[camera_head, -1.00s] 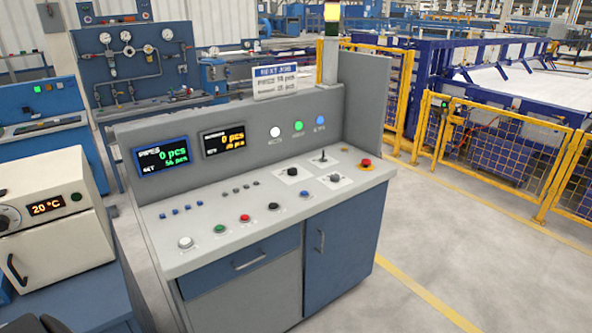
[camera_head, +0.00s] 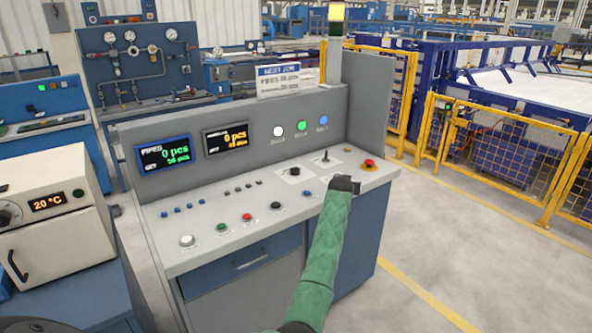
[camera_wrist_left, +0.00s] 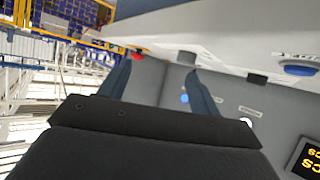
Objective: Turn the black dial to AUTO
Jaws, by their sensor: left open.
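The black dial (camera_head: 294,171) sits on a white plate on the console's sloped desk, left of the joystick (camera_head: 325,157). I cannot read its setting or labels. My left gripper (camera_head: 345,184) is over the right part of the desk, right of the dial and apart from it. It covers the plate of a second knob. In the left wrist view, which is upside down, the open gripper (camera_wrist_left: 162,82) has nothing between its blue fingers. A dark knob (camera_wrist_left: 257,78), probably the black dial, shows right of them. My right gripper is not in view.
A red emergency button (camera_head: 369,164) stands just right of my gripper. Red (camera_head: 247,217), green (camera_head: 222,227) and other push buttons line the desk's front. The upright panel (camera_head: 350,120) rises behind. Open floor (camera_head: 470,250) lies to the right.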

